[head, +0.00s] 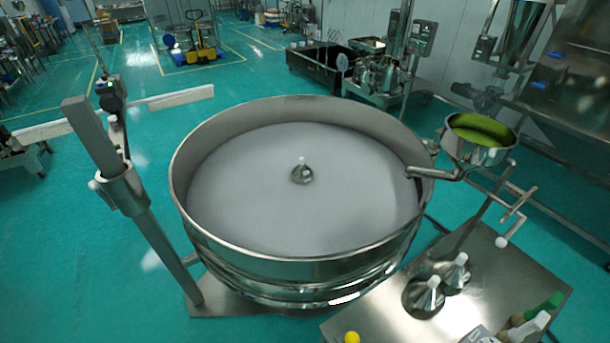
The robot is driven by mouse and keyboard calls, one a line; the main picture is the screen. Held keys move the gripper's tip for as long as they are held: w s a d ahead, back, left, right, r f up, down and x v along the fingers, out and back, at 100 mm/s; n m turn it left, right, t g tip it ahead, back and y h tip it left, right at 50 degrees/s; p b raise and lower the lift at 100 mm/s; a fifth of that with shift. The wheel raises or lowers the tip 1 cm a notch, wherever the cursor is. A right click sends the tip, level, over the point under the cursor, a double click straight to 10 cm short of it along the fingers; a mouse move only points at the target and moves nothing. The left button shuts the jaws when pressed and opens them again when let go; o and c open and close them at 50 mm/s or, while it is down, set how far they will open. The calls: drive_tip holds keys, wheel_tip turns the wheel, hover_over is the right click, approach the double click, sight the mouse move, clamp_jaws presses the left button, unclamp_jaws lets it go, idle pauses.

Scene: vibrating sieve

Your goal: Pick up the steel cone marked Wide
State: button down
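Three steel cones with white tips are in the head view. One small cone (302,173) stands at the middle of the pale sieve mesh, inside the round steel sieve (300,270). Two more stand close together on the steel table at the lower right: a front cone (422,299) that looks wider, and a cone behind it (456,277). I cannot read any marking on them, so I cannot tell by label which is Wide. My gripper is not in view.
The steel table (500,290) also bears white and green-topped items (537,317) at its right front. A yellow knob (351,338) is at the bottom edge. A bowl with green contents (480,135) stands above the table's back. A steel post (150,220) rises left of the sieve.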

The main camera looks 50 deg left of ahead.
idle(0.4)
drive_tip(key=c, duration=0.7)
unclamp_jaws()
